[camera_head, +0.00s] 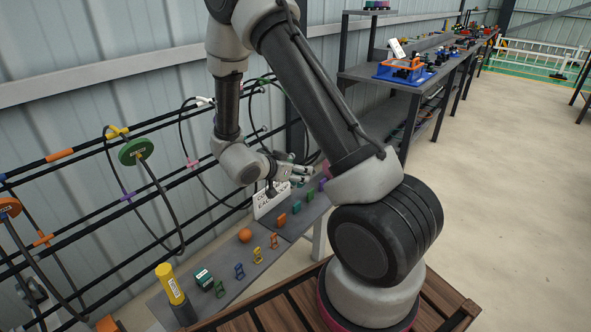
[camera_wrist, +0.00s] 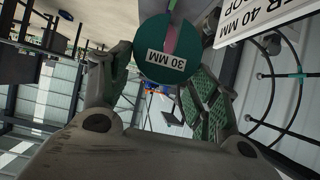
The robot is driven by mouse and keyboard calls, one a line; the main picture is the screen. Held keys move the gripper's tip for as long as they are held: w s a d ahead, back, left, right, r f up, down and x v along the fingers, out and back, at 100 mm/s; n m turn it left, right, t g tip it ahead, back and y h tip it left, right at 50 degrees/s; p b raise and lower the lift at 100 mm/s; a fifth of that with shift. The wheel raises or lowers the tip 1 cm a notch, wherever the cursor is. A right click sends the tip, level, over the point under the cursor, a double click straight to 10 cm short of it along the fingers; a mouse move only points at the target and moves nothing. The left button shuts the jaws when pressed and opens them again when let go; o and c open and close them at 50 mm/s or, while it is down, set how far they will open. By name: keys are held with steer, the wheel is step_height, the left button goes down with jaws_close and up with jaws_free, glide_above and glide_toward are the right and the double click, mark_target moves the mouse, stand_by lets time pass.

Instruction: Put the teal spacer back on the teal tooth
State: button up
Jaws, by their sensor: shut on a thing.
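A teal disc (camera_wrist: 172,48) with a slot and a "30 MM" label shows at the top middle of the wrist view; I take it as the teal spacer. My gripper (camera_head: 298,172) is shut on it, with a finger on either side in the wrist view (camera_wrist: 165,80). In the head view the gripper is at the far end of the grey shelf, above and beside a white sign, and the arm hides much of that area.
Dark wall rails (camera_head: 85,192) with coloured bands and curved rods run along the left. A green disc (camera_head: 136,151) hangs there. The white sign (camera_head: 268,201) and several small coloured stands line the grey shelf (camera_head: 222,307), with an orange ball (camera_head: 245,235).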

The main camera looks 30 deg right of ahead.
glide_above(296, 205)
steer(key=shift+w+f, duration=0.1)
steer(key=shift+f, duration=2.95)
steer(key=shift+f, duration=0.2)
steer(key=shift+f, duration=0.35)
steer(key=shift+f, duration=0.35)
steer(key=shift+f, duration=0.3)
steer(key=shift+f, duration=0.4)
steer(key=shift+f, duration=0.2)
steer(key=shift+f, duration=0.15)
steer(key=shift+f, duration=0.45)
